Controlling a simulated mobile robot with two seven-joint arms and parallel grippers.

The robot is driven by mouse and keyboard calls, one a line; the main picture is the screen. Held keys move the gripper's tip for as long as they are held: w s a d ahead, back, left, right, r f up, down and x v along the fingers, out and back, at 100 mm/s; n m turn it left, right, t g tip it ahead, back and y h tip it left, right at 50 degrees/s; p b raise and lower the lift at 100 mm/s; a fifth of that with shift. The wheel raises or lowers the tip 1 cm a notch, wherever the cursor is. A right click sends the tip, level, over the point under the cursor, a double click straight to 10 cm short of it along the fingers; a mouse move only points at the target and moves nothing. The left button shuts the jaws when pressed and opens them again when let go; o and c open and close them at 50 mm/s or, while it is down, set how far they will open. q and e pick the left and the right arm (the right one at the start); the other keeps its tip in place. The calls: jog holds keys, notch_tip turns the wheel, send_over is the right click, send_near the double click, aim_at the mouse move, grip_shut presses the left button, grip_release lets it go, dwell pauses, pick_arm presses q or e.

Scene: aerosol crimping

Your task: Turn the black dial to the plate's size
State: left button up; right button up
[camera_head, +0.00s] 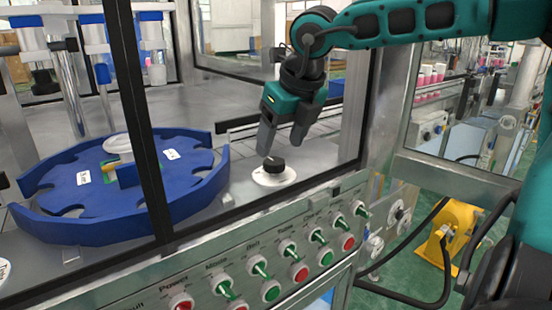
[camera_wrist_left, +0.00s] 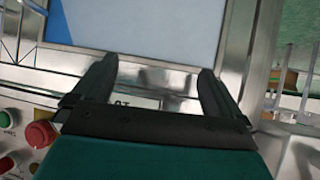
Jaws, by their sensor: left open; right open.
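The black dial (camera_head: 274,164) stands on a round white base (camera_head: 285,179) on the metal deck, right of the blue plate. The blue plate (camera_head: 90,205) is a large notched star wheel with small white labels; their print is too small to read. My right gripper (camera_head: 281,145) points down just above the dial, with its fingers apart and nothing between them. Which mark the dial points at cannot be made out. My left gripper (camera_wrist_left: 158,70) shows only in the left wrist view, open and empty, over a metal frame edge beside a pale blue panel (camera_wrist_left: 180,25).
A sloped control panel (camera_head: 260,265) with several green switches and red and green buttons runs along the front. A dark frame post (camera_head: 140,120) stands before the blue plate. Metal posts (camera_head: 70,90) rise behind it. Bare deck lies around the dial.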

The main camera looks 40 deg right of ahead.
aim_at(274, 161)
jog(key=shift+x, duration=2.2)
